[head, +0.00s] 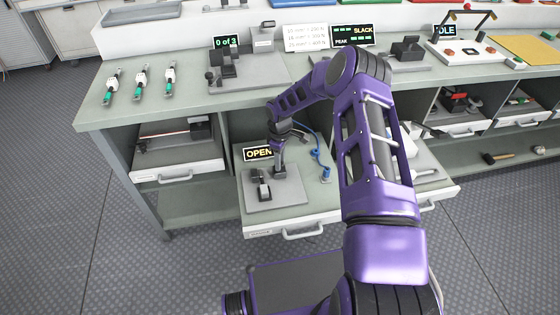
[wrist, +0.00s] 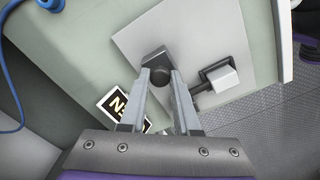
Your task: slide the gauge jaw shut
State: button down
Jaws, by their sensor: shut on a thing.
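The gauge sits on a light grey plate (head: 290,193) in a pulled-out drawer; the plate also shows in the wrist view (wrist: 205,28). Its sign (head: 258,153) reads OPEN and is partly covered by my gripper in the wrist view (wrist: 113,101). My gripper (wrist: 160,74) points down at the plate, shut on the dark gauge jaw (wrist: 157,56) with its round knob between the fingertips. A pale block on a dark stem (wrist: 222,78) stands beside it, apart from the jaw by a strip of bare plate. In the head view my gripper (head: 278,165) is small and partly hides the jaw.
A blue cable (head: 315,155) with a plug lies in the drawer right of the plate. The bench top (head: 190,105) overhangs behind, with several green-and-white pieces (head: 141,82) and a tester reading "0 of 3" (head: 226,41). The drawer front (head: 300,228) edges the near side.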

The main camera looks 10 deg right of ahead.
jog(key=shift+a+b, duration=0.6)
jog(key=shift+a, duration=1.5)
jog(key=c, duration=0.6)
grip_release()
notch_tip(320, 180, up, 17)
jog(key=shift+r+p, duration=0.2)
jog(key=shift+p, duration=0.75)
